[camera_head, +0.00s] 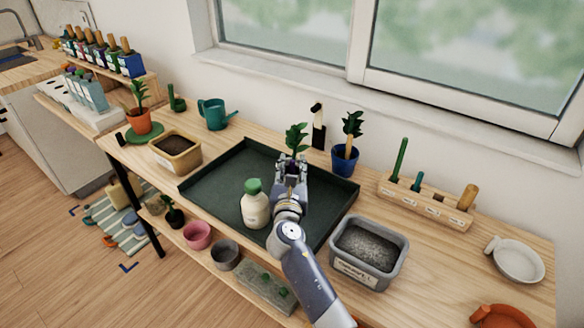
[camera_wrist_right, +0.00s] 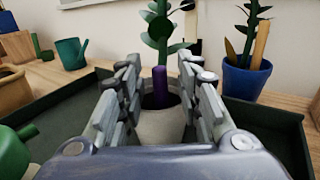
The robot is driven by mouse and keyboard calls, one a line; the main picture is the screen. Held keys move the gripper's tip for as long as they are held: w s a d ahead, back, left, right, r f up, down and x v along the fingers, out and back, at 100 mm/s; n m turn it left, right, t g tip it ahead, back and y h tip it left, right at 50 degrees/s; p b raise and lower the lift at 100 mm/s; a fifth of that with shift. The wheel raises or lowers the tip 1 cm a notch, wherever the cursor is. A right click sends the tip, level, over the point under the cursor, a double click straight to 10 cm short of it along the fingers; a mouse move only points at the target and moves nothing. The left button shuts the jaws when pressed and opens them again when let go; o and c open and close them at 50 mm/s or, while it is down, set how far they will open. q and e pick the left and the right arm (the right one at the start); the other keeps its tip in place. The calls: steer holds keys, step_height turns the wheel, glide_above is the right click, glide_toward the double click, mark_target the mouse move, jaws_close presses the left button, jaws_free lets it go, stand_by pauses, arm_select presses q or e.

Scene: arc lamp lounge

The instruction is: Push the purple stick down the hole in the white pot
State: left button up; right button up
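The purple stick (camera_wrist_right: 160,86) stands upright at the mouth of the white pot (camera_wrist_right: 161,128) in the right wrist view. A green leafy plant (camera_wrist_right: 163,28) rises just behind the stick. My right gripper (camera_wrist_right: 163,88) is open, with its fingers on either side of the stick and clear gaps to it. Whether the fingers touch the pot's sides is unclear. In the head view my right gripper (camera_head: 292,165) is over the dark tray, below the plant (camera_head: 296,138), and hides most of the pot. The stick's lower end is hidden in the pot. My left gripper is out of view.
The dark green tray (camera_head: 215,187) also holds a white bottle with a green cap (camera_head: 256,208). A blue pot (camera_head: 344,162) stands behind the tray, a grey gravel tub (camera_head: 395,270) at right. A wooden rack (camera_head: 425,207) stands further right. The tray's left part is clear.

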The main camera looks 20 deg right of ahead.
steer(key=shift+s+a, duration=0.1)
steer(key=shift+s, duration=0.15)
steer(key=v, duration=1.1)
steer(key=shift+s, duration=0.25)
steer(key=shift+r, duration=0.1)
